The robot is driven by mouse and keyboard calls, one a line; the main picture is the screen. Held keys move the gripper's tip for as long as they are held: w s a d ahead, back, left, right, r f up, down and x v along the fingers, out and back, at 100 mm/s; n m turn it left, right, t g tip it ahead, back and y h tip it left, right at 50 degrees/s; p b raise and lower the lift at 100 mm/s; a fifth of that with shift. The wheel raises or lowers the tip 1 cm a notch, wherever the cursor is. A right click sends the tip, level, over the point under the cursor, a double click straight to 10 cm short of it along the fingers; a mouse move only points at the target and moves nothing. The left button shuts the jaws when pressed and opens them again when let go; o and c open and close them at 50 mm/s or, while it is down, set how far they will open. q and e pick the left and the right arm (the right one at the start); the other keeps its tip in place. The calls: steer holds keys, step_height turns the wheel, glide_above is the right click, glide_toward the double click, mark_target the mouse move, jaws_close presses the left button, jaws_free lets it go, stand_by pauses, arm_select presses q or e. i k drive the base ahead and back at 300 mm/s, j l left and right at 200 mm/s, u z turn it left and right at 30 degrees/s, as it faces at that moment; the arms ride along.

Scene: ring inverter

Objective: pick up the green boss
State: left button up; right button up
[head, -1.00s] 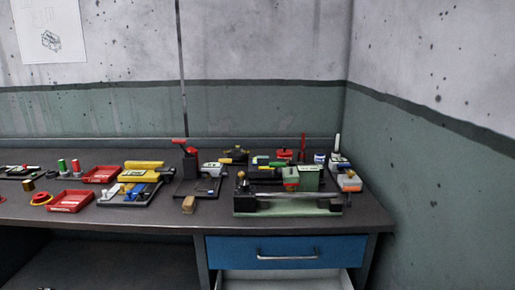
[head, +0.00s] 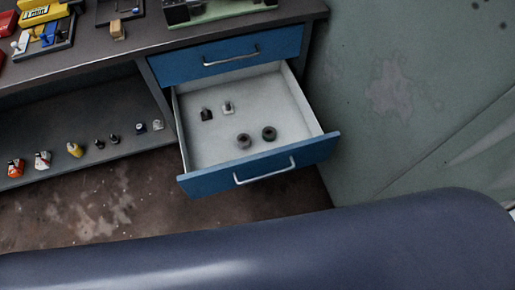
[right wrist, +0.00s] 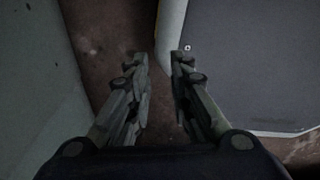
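In the head view the lower drawer (head: 308,111) of the bench is open, with a few small parts inside. A dark greenish round piece with a hole (head: 269,133) lies toward the drawer's front right; it looks like the green boss. A dark grey-brown round piece (head: 244,141) lies just left of it. My right gripper (right wrist: 158,62) shows in the right wrist view with its two fingers apart and nothing between them. The floor is below it. No gripper shows in the head view, so my left gripper is out of sight.
A black piece (head: 206,114) and a pale grey piece (head: 228,107) sit farther back in the drawer. The blue upper drawer (head: 240,56) is shut above it. Several small parts stand on the lower shelf (head: 60,116). The wall (head: 410,110) is close on the right.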

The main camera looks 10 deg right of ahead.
mark_target(269, 133)
steer(key=j+z, duration=0.35)
steer(key=k+j+z, duration=0.1)
steer(key=j+z, duration=0.25)
steer(key=l, duration=0.1)
